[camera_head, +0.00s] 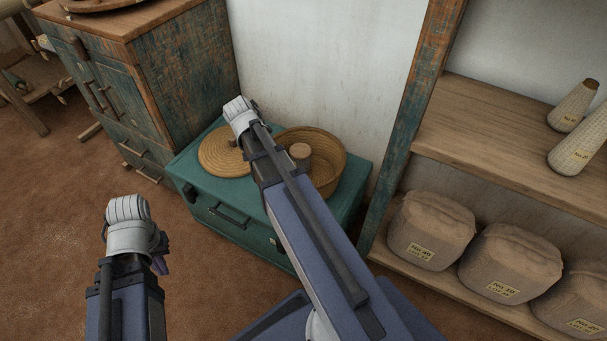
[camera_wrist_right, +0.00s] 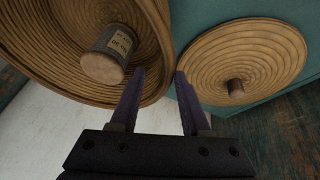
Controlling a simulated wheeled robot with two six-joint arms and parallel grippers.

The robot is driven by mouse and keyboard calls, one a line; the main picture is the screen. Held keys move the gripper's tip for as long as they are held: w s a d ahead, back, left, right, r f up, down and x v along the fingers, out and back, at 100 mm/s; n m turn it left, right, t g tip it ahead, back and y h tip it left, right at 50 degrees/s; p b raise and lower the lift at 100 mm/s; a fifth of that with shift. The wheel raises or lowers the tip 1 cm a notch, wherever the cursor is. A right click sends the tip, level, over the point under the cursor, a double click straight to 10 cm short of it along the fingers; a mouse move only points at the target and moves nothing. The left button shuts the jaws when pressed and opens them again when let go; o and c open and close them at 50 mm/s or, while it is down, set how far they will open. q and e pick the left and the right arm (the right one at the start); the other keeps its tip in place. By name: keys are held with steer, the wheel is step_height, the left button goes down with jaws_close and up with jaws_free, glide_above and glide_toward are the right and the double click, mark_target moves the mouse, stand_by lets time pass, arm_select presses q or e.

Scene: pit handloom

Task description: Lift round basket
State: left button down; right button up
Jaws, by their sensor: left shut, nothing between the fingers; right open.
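The round basket (camera_head: 335,170) is woven, tan and open-topped, and stands on a green trunk (camera_head: 190,170) against the wall. A labelled cylinder sits inside it and also shows in the right wrist view (camera_wrist_right: 102,62). A flat coiled round lid (camera_head: 213,152) with a knob lies left of the basket. My right arm covers part of both. In the right wrist view my right gripper (camera_wrist_right: 160,72) is open, one finger over the basket's (camera_wrist_right: 60,35) inside and one outside its rim; contact cannot be told. My left gripper (camera_head: 160,265) is shut and empty over the floor, mostly hidden behind its wrist.
A worn wooden cabinet (camera_head: 185,70) stands left of the trunk. A shelf unit (camera_head: 480,125) at the right holds several labelled sacks (camera_head: 430,230) and pale cones (camera_head: 575,105). The brown floor (camera_head: 50,210) at the left is clear.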

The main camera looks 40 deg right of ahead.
steer(key=shift+b+x, duration=2.55)
steer(key=shift+x, duration=0.65)
steer(key=shift+a, duration=0.1)
steer(key=shift+r, duration=0.1)
jaws_close()
